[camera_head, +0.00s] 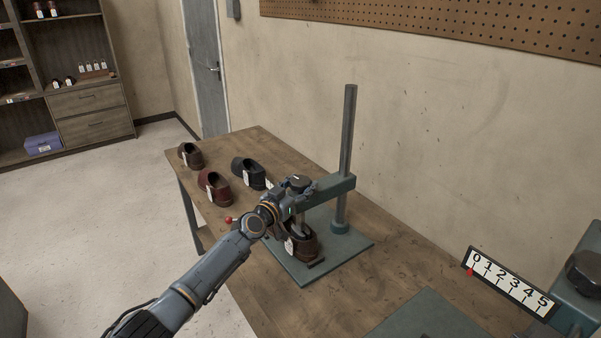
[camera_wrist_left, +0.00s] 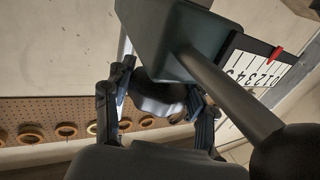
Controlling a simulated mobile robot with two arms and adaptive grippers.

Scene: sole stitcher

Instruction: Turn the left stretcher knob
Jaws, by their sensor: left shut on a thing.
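The left stretcher (camera_head: 342,189) is a green-grey stand with a tall post and a side arm, holding a dark brown shoe (camera_head: 303,245) over its base plate. Its dark round knob (camera_head: 297,179) is at the end of the arm. My left gripper (camera_head: 300,186) is shut on this knob. In the left wrist view the knob (camera_wrist_left: 160,97) sits between the two fingers. A white scale (camera_wrist_left: 258,68) with a red pointer (camera_wrist_left: 276,53) shows beside it there. My right gripper is not in view.
Several shoes, including a dark red one (camera_head: 214,187) and a black one (camera_head: 249,172), stand on the wooden table (camera_head: 262,142). A second stretcher with its own scale (camera_head: 509,283) and knob (camera_head: 584,272) is at the right. A lever (camera_wrist_left: 230,90) crosses the wrist view.

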